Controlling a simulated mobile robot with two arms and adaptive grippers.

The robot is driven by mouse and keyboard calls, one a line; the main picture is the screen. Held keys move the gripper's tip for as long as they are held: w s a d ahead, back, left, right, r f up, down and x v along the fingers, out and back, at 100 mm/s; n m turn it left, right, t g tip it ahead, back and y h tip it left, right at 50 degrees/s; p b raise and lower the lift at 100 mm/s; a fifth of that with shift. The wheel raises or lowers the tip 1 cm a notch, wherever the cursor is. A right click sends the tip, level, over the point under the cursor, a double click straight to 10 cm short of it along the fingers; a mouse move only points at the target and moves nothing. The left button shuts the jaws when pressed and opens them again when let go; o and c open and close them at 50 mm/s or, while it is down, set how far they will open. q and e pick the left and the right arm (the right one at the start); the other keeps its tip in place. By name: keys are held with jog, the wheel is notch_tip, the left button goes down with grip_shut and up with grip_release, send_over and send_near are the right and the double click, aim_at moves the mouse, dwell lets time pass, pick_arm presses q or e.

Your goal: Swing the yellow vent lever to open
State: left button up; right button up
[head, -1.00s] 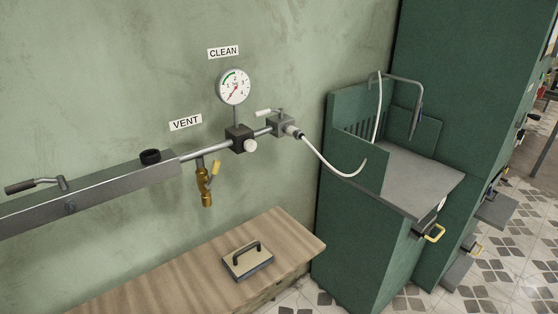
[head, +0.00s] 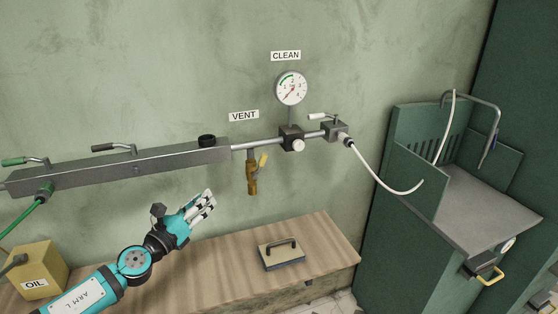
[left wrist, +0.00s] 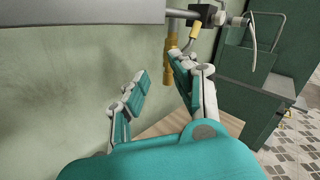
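The yellow vent lever (head: 263,160) sits on a brass valve (head: 252,179) that hangs from the pipe beneath the VENT label (head: 244,115). The lever slants up and to the right, away from the valve body. It also shows in the left wrist view (left wrist: 194,33), at the top, beside the brass valve (left wrist: 171,58). My left gripper (head: 208,202) is below and to the left of the valve in the head view. Its fingers (left wrist: 158,82) are spread apart with nothing between them, and it appears apart from the lever. My right gripper is not in view.
A grey manifold bar (head: 110,170) with lever handles runs along the wall at left. A pressure gauge (head: 291,88) stands above the pipe. A yellow OIL can (head: 38,268) and a handled block (head: 281,254) rest on the wooden bench (head: 225,262). A green cabinet stands at right.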

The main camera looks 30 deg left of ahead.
pick_arm(q)
jog(key=w+d+r+m+g+h, duration=0.1)
jog(key=w+d+r+m+h, duration=0.3)
jog(key=m, duration=0.5)
jog(key=p, duration=0.3)
send_near(261, 160)
jog(key=w, duration=0.5)
jog(key=w+d, duration=0.1)
jog(key=w, duration=0.1)
jog(key=w+d, duration=0.1)
jog(key=w, duration=0.2)
jog(key=shift+w, duration=0.4)
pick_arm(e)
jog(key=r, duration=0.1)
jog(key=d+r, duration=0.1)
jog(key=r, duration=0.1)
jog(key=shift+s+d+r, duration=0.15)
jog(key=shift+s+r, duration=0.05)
pick_arm(q)
grip_shut()
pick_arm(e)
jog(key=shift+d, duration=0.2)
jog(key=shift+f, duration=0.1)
